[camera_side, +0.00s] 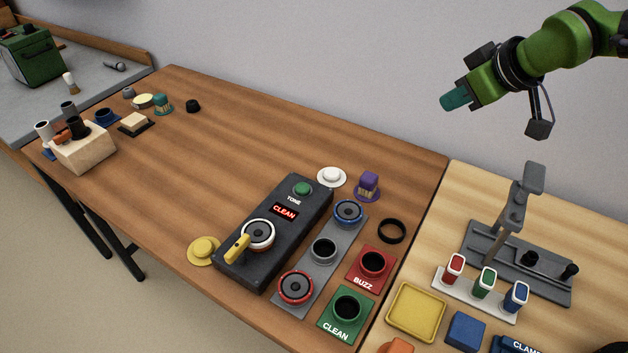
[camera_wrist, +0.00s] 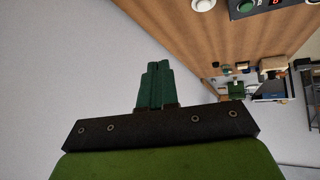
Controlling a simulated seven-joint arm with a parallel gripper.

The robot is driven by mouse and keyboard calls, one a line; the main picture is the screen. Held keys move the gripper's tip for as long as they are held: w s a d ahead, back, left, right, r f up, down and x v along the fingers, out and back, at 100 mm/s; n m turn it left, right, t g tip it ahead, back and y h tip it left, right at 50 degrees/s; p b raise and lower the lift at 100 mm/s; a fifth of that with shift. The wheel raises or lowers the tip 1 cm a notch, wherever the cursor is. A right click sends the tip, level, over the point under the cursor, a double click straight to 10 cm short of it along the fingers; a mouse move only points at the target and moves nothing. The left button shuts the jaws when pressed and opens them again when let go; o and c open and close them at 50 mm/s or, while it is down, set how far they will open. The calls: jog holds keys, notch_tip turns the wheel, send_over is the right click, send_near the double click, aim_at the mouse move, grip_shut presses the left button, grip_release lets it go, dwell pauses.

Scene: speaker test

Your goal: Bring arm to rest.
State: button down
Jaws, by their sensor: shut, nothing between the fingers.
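My gripper (camera_side: 456,99) is green with teal fingers. In the side view it is raised at the upper right, well above the tables and in front of the grey wall, pointing left. In the wrist view its fingers (camera_wrist: 155,84) are closed together with nothing between them. No object is near or touching it. The black tester box (camera_side: 272,235) stands on the brown table (camera_side: 190,150) with its display reading CLEAN. A white and red speaker (camera_side: 258,235) sits on the box beside a yellow lever (camera_side: 237,249).
A grey stand (camera_side: 513,215) rises from the light table below my gripper. A grey strip (camera_side: 320,252) holds a blue and a red speaker. Green CLEAN (camera_side: 333,332) and red BUZZ (camera_side: 370,283) pads lie beside it. The air around my gripper is free.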

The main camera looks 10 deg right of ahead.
jog(key=s+d+m, duration=0.1)
jog(key=s+d, duration=0.2)
jog(key=s+d+r+m, duration=0.1)
jog(key=s+d+m, duration=0.1)
jog(key=s+d, duration=0.1)
jog(key=s+d+r+m, duration=0.1)
jog(key=s+d+m, duration=0.1)
jog(key=s, duration=0.3)
jog(key=shift+s+d, duration=0.2)
jog(key=shift+d, duration=0.45)
jog(key=s+d+f+m, duration=0.2)
jog(key=s+m, duration=0.2)
jog(key=s, duration=0.5)
jog(key=shift+s+d+f+g, duration=0.25)
jog(key=shift+s+d+g, duration=0.05)
jog(key=shift+s+d, duration=0.1)
